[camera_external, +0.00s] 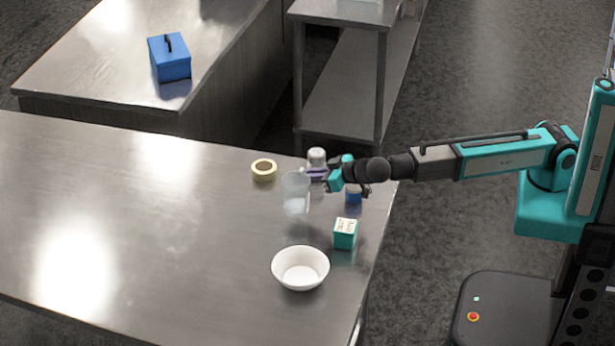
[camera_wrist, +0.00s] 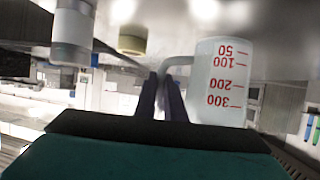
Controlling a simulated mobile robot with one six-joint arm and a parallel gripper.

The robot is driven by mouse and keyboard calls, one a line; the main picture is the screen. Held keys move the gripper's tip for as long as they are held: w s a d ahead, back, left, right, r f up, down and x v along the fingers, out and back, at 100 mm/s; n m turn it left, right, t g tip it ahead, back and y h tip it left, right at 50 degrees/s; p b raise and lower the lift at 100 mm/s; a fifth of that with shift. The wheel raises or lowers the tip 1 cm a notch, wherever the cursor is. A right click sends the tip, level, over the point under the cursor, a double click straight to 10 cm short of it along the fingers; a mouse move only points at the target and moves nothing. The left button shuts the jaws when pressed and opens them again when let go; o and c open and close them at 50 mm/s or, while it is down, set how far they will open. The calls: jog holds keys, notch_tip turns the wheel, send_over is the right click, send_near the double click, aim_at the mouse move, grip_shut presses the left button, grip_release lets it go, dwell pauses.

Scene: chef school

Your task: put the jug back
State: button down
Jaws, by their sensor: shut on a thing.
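The jug (camera_external: 296,193) is a clear measuring jug near the right end of the steel table. In the wrist view, it (camera_wrist: 220,85) shows red marks and numbers upside down, as that picture is inverted; the jug looks upright. My gripper (camera_external: 316,174) reaches in from the right and is shut on the jug's handle. In the wrist view, its dark purple fingers (camera_wrist: 161,98) close around the handle (camera_wrist: 176,63). I cannot tell whether the jug's base touches the table or is slightly above it.
A yellow tape roll (camera_external: 264,170) and a white-topped jar (camera_external: 317,157) stand behind the jug. A blue item (camera_external: 354,196) is partly hidden below my gripper. A teal box (camera_external: 345,234) and white bowl (camera_external: 300,269) stand in front. The table's left side (camera_external: 150,220) is clear.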

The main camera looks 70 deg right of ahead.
jog(key=shift+f+p, duration=0.45)
jog(key=shift+f, duration=1.4)
jog(key=shift+f+b, duration=0.15)
jog(key=shift+b, duration=0.15)
jog(key=c, duration=1.8)
grip_release()
jog(key=shift+c, duration=0.2)
jog(key=shift+r+p, duration=0.25)
jog(key=shift+p, duration=0.1)
jog(key=shift+s, duration=0.3)
jog(key=b+v, duration=0.3)
jog(key=v, duration=0.8)
jog(key=shift+s, duration=0.25)
jog(key=shift+w, duration=0.1)
